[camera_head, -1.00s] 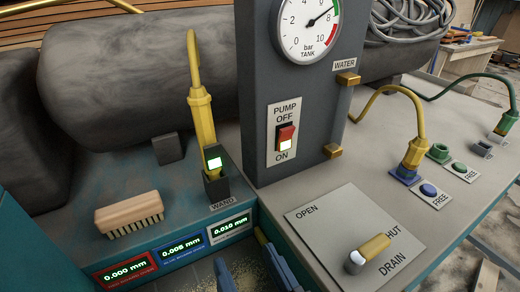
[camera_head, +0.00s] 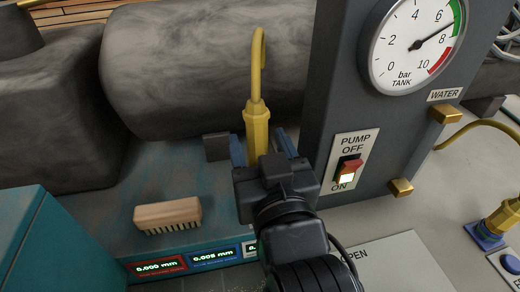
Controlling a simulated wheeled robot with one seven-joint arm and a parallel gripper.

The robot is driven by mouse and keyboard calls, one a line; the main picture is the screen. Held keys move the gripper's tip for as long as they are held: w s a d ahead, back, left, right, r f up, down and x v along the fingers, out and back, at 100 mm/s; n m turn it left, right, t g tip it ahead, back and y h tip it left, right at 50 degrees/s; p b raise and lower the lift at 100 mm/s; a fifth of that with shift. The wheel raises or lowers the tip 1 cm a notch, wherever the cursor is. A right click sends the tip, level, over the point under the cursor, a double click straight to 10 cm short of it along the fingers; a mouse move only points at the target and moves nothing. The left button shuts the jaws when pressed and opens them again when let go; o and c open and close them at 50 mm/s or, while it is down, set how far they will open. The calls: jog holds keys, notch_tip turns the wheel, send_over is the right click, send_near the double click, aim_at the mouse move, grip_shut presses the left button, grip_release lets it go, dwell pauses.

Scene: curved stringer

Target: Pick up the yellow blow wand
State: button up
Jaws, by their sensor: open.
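The yellow blow wand (camera_head: 256,122) stands upright with its hooked tube rising above a thicker yellow body. My gripper (camera_head: 261,143) is open, with one blue finger on each side of the wand's body. I cannot tell whether either finger touches it. The gripper body and wrist hide the wand's lower end and its holder.
A wooden brush (camera_head: 168,215) lies on the bench to the left. The grey pump panel (camera_head: 335,95) with the tank gauge (camera_head: 417,44) rises close to the right of my gripper. A big grey cylinder (camera_head: 195,75) lies behind the wand.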

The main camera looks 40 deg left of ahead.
jog(key=shift+x, duration=1.4)
jog(key=shift+c, duration=0.3)
grip_shut()
